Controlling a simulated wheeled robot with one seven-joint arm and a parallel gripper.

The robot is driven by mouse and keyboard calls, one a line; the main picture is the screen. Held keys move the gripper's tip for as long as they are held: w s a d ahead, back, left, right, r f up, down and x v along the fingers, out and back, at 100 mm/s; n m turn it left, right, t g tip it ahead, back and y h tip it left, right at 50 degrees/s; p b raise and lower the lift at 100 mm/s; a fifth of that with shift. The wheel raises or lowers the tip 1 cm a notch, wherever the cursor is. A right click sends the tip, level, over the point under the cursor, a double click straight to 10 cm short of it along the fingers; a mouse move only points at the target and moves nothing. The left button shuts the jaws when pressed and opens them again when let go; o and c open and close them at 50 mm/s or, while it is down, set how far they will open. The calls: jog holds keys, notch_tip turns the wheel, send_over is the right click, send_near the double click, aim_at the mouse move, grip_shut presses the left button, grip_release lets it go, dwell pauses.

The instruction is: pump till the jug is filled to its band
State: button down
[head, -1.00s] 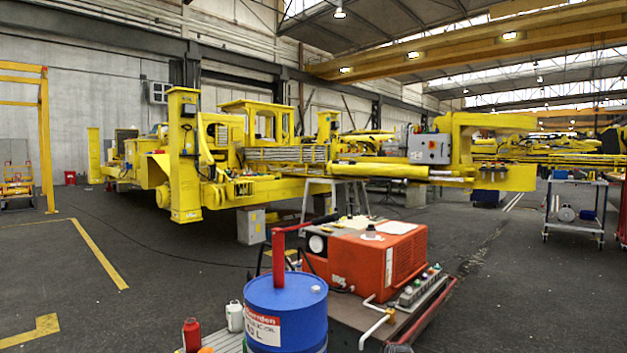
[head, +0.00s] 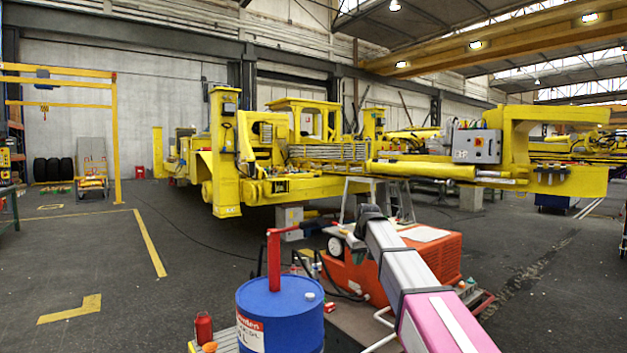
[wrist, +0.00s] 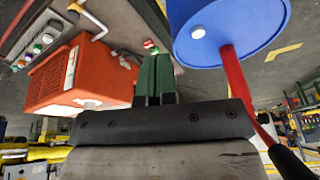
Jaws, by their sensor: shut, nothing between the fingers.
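A blue drum (head: 280,318) stands at the bottom of the head view with a red hand pump (head: 274,262) on its top. The pump's lever extends to the right with a dark grip. In the wrist view the drum (wrist: 228,35) is at the top right, and the red pump (wrist: 233,85) slants down to a black grip (wrist: 287,162). My gripper (wrist: 155,68) has its green fingers together and empty, apart from pump and lever, to their left in that view. I cannot make out a jug with a band now.
An orange-red machine (head: 435,258) stands behind my arm; it also shows in the wrist view (wrist: 70,72). A red bottle (head: 203,328) stands left of the drum. A large yellow boom machine (head: 330,175) fills the background. The floor at left is open.

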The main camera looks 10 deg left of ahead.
jog(key=s+a+r+n+y, duration=0.1)
jog(key=a+r, duration=0.4)
jog(key=r, duration=0.4)
jog(key=a+r+n, duration=0.1)
jog(key=a+r, duration=0.4)
jog(key=r, duration=0.4)
jog(key=s+a+r+n+y, duration=0.1)
jog(key=a+r+n, duration=0.1)
jog(key=a+r, duration=0.6)
jog(key=shift+t, duration=0.4)
jog(key=shift+w+d+f, duration=0.1)
jog(key=shift+d+f, duration=0.3)
jog(key=shift+f, duration=0.45)
jog(key=shift+w+d+f, duration=0.1)
jog(key=shift+d+f, duration=0.3)
jog(key=shift+f, duration=0.45)
jog(key=shift+w+d+f, duration=0.1)
jog(key=shift+d+f, duration=0.3)
jog(key=shift+f, duration=0.45)
jog(key=shift+f, duration=0.1)
notch_tip(320, 180, down, 19)
jog(key=shift+m, duration=0.3)
notch_tip(320, 180, up, 19)
jog(key=shift+r, duration=0.15)
dwell(1.2)
